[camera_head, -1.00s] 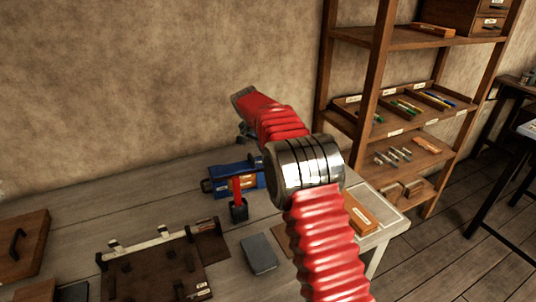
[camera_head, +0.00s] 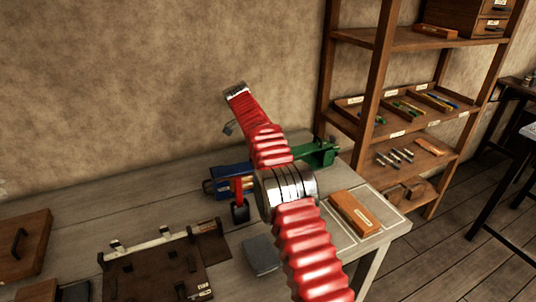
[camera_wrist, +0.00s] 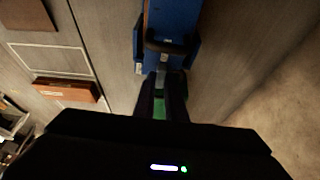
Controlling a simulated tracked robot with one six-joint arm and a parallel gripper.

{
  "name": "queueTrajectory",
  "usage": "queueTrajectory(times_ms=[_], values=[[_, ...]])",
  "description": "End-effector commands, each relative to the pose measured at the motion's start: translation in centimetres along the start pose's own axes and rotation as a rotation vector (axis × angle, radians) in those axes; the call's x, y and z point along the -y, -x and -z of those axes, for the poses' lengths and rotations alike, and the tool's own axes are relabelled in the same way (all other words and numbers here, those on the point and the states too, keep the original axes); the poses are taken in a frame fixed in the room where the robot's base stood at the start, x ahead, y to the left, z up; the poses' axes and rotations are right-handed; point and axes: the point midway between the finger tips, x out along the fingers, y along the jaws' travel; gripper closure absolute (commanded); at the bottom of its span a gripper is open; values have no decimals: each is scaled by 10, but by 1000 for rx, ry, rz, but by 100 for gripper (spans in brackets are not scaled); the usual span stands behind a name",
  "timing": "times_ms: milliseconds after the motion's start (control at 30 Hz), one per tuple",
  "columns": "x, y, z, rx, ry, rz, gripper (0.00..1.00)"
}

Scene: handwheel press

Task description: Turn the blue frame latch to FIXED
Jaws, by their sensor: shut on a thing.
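The blue frame (camera_head: 222,181) of the press stands at the back of the bench, partly hidden by my red arm. In the wrist view the blue frame (camera_wrist: 172,22) is at the top, with a dark bar across it. My gripper (camera_wrist: 163,76) has its dark fingers just below that bar, at the frame's near end. The fingers are shut on a small grey piece that appears to be the frame latch (camera_wrist: 164,62). Most of the latch is hidden, and its setting cannot be read. My gripper is not visible in the head view.
A green part (camera_head: 318,154) of the press lies right of the blue frame. A red lever on a black block (camera_head: 240,213) stands in front. A orange-brown box (camera_head: 354,213) lies at the bench's right end. A dark fixture (camera_head: 150,272) and grey block (camera_head: 262,254) lie nearer.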

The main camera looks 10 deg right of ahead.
Motion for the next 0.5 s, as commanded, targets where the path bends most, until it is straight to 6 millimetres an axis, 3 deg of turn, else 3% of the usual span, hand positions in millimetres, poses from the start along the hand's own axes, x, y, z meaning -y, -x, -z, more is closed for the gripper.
queueTrajectory(times_ms=[500], values=[[1, 0, -2, 2, -34, -13, 100]])
